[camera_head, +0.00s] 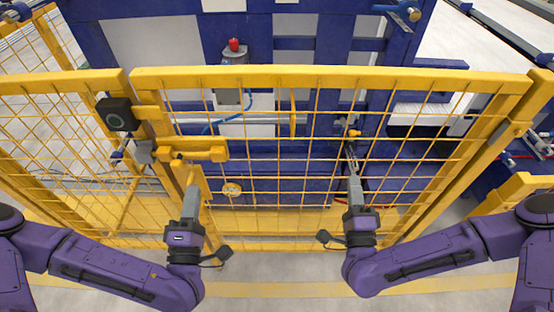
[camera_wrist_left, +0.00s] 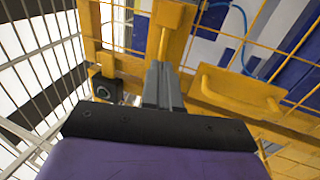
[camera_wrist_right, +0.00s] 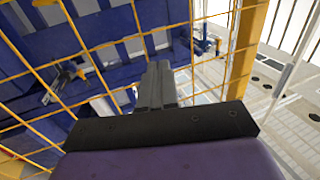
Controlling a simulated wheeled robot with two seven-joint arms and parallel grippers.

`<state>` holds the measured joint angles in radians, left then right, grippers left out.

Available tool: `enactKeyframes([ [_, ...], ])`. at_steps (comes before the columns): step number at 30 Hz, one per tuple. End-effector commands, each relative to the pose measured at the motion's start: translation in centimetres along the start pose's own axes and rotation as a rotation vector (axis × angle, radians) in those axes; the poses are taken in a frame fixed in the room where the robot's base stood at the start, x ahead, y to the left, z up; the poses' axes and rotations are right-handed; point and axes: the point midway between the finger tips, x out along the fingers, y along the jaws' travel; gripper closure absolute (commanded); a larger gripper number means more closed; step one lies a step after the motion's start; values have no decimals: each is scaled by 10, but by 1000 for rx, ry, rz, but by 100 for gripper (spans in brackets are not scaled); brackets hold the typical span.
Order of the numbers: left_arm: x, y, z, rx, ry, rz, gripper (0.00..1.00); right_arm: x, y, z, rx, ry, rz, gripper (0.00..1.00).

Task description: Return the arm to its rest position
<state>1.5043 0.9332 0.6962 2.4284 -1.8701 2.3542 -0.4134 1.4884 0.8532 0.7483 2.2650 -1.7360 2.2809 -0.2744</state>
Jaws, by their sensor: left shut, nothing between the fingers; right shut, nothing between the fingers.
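My left gripper (camera_head: 190,203) is in front of the yellow fence, below the yellow door handle (camera_head: 205,153). In the left wrist view its grey fingers (camera_wrist_left: 160,85) are together and empty, with the handle to their right. My right gripper (camera_head: 354,188) is in front of the mesh panel at the right. In the right wrist view its fingers (camera_wrist_right: 156,85) are together and empty, pointing at the mesh. Both purple forearms reach inward from the sides of the head view. Whether either fingertip touches the fence cannot be told.
A yellow mesh fence (camera_head: 330,77) with a door spans the view in front of me. A black latch box (camera_head: 117,114) sits on the post left of the handle. Blue machinery (camera_head: 285,45) stands behind the fence. The grey floor (camera_head: 290,290) between my arms is clear.

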Motion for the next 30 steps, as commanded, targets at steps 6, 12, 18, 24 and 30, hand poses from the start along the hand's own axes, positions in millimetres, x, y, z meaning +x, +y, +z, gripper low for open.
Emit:
enactKeyframes([
  [6,0,0,-1,1,2,0,100,-13,-4,1,0,-1,1,100],
  [12,0,0,-1,1,3,0,100,-13,-4,1,1,-3,2,100],
  [18,-1,0,-1,0,3,0,100,-13,-4,2,2,-4,2,100],
  [24,-11,-36,14,69,-93,-177,100,-28,32,17,-72,-99,188,100],
  [30,-129,-166,48,271,-422,-819,100,-158,151,51,-275,-432,826,100],
])
